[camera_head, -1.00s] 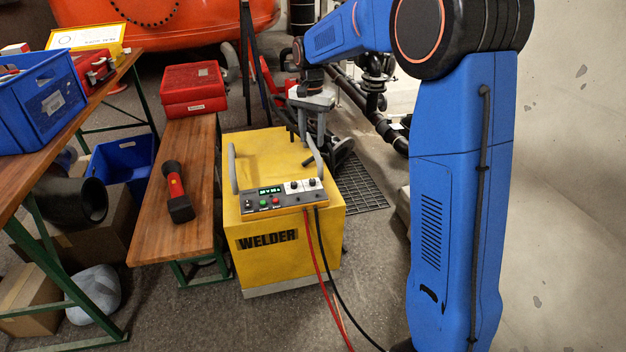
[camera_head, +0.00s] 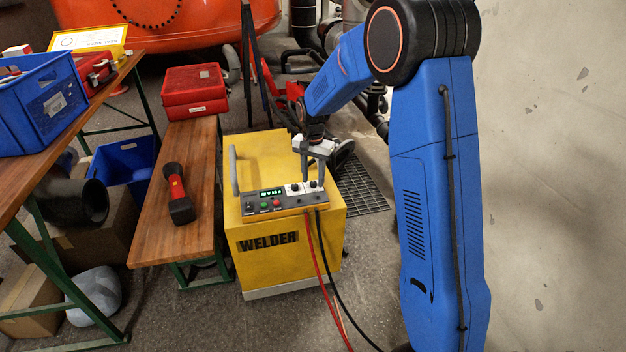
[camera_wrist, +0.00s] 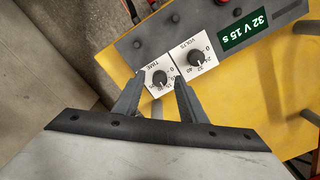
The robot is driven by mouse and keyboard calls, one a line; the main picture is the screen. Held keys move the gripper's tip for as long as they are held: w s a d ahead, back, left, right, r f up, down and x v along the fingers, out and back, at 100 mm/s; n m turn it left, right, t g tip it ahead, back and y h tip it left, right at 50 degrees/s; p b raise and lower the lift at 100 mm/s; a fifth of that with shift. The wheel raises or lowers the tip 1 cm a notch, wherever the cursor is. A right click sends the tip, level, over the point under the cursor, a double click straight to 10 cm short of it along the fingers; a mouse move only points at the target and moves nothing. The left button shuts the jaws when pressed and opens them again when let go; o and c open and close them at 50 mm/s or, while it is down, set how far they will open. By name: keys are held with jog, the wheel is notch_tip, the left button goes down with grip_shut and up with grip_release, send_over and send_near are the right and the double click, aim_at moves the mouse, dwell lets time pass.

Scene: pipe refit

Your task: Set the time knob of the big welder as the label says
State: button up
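The big yellow welder (camera_head: 285,270) stands on the floor, its control panel (camera_head: 283,201) facing me. The time knob (camera_wrist: 159,77) is black on a white plate marked TIME, upside down in the wrist view. The volts knob (camera_wrist: 196,58) sits beside it. The green display (camera_wrist: 259,27) reads 32 V and what looks like 15 or 1.5 s. My gripper (camera_wrist: 159,84) is open, its fingers on either side of the time knob with gaps visible; contact is not clear. In the head view my gripper (camera_head: 317,172) is above the panel's right end.
A handle (camera_head: 234,170) rises at the welder's left. Red and black cables (camera_head: 316,255) hang from its front. A bench (camera_head: 150,226) with a flashlight (camera_head: 177,193) and red case (camera_head: 194,90) stands left. A yellow-framed sign (camera_head: 88,38) at the back left is unreadable here.

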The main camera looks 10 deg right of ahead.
jog(key=shift+f, duration=0.5)
grip_shut()
jog(key=shift+n, duration=1.2)
grip_release()
jog(key=shift+r, duration=0.15)
